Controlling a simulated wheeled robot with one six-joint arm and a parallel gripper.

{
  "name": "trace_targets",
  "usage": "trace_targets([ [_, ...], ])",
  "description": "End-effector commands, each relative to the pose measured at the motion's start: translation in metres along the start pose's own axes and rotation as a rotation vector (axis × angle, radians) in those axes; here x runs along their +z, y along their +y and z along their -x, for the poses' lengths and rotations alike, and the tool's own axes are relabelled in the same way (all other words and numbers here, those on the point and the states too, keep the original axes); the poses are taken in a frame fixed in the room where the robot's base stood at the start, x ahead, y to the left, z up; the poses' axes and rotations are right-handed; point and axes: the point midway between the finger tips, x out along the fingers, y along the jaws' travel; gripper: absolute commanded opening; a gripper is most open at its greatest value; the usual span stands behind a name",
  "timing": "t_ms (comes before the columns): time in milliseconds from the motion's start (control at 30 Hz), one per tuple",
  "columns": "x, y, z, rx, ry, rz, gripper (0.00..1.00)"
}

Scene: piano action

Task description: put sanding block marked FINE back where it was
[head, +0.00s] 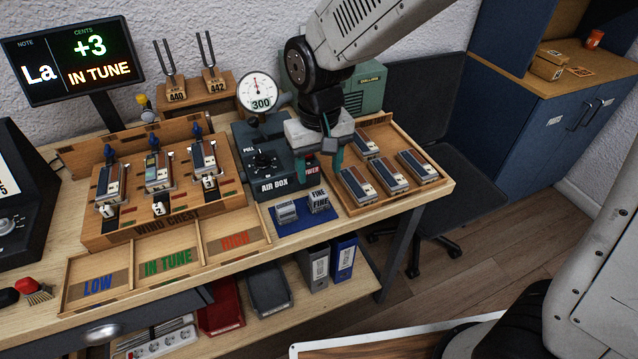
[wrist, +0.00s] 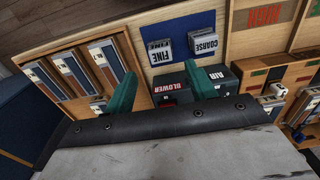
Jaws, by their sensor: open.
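The sanding block marked FINE (head: 318,201) stands at the right of a blue mat (head: 300,226) near the table's front edge. It also shows in the wrist view (wrist: 158,55), at the left of the mat (wrist: 181,72). The block marked COARSE (head: 285,212) stands on the same mat, a small gap away, and shows in the wrist view (wrist: 204,42). My gripper (head: 322,165) is open and empty above the right end of the air box, behind the FINE block. Its two green fingers (wrist: 162,90) are apart from both blocks.
The air box (head: 262,160) with its gauge stands behind the mat. A wooden tray (head: 400,197) of several striped blocks lies to the right. The wind chest (head: 165,225) and the LOW, IN TUNE and HIGH compartments (head: 168,263) are to the left.

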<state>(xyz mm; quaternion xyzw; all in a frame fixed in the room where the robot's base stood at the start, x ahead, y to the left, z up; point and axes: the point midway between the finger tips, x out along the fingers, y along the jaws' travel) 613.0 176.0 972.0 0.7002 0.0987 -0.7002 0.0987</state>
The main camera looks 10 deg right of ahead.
Motion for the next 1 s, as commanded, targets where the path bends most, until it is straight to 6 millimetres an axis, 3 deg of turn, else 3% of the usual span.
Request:
trace_targets([
  [200,0.000,0.000,0.029,0.000,0.002,0.000,0.56],
  [467,0.000,0.000,0.035,0.000,0.000,-0.001,0.56],
  [633,0.015,0.023,0.054,-0.003,0.015,-0.028,0.56],
  [767,0.053,0.063,0.086,-0.004,0.040,-0.080,0.56],
  [900,0.111,0.104,0.113,-0.001,0.065,-0.145,0.56],
  [1000,0.153,0.125,0.124,0.003,0.083,-0.190,0.56],
])
